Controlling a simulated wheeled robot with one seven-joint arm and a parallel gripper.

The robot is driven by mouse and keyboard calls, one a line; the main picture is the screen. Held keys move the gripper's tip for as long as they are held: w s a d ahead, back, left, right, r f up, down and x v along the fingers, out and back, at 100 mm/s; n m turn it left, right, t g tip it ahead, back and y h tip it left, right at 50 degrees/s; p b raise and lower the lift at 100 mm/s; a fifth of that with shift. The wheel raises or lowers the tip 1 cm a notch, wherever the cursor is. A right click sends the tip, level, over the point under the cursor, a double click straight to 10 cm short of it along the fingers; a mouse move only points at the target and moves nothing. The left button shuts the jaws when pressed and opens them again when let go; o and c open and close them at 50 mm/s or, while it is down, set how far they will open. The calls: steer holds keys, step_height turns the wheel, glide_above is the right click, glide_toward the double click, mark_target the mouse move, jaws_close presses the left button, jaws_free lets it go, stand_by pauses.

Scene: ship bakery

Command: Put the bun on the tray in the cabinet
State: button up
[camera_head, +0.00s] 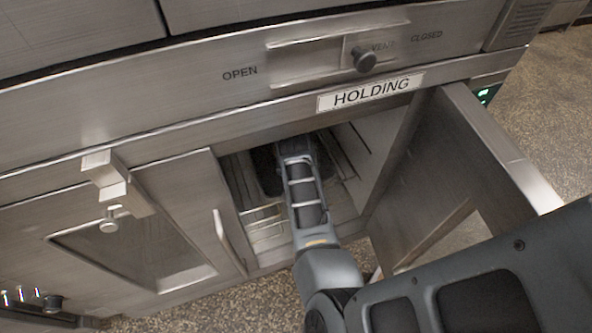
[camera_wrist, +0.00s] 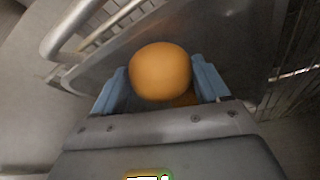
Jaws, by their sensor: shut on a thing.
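The bun (camera_wrist: 160,68), round and golden-orange, sits between the two blue fingers of my gripper (camera_wrist: 160,77) in the wrist view. My gripper is shut on it. In the head view my arm reaches through the open doorway of the cabinet (camera_head: 370,98) labelled HOLDING; the gripper's fingers and the bun are hidden there. A dark, flat surface, seemingly the tray (camera_wrist: 228,38), lies behind the bun in the wrist view. A dark patch, perhaps the same tray (camera_head: 265,170), shows beside my arm inside the cabinet. I cannot tell whether the bun touches it.
The right cabinet door (camera_head: 440,175) stands open, close to my arm. The left door (camera_head: 150,225), with a window, appears shut. Wire racks (camera_head: 265,222) line the cabinet interior; rack bars (camera_wrist: 110,28) also show at the upper left of the wrist view. Speckled floor lies below.

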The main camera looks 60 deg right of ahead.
steer(key=shift+f, duration=0.1)
steer(key=o, duration=1.1)
steer(key=p+v, duration=0.2)
steer(key=v, duration=0.4)
steer(key=shift+w, duration=0.15)
steer(key=s+a, duration=0.2)
steer(key=a, duration=0.1)
steer(key=s+a, duration=0.2)
steer(key=a, duration=0.1)
steer(key=s+a, duration=0.2)
steer(key=a, duration=0.1)
steer(key=shift+s+a+f+p, duration=0.3)
steer(key=shift+a, duration=0.1)
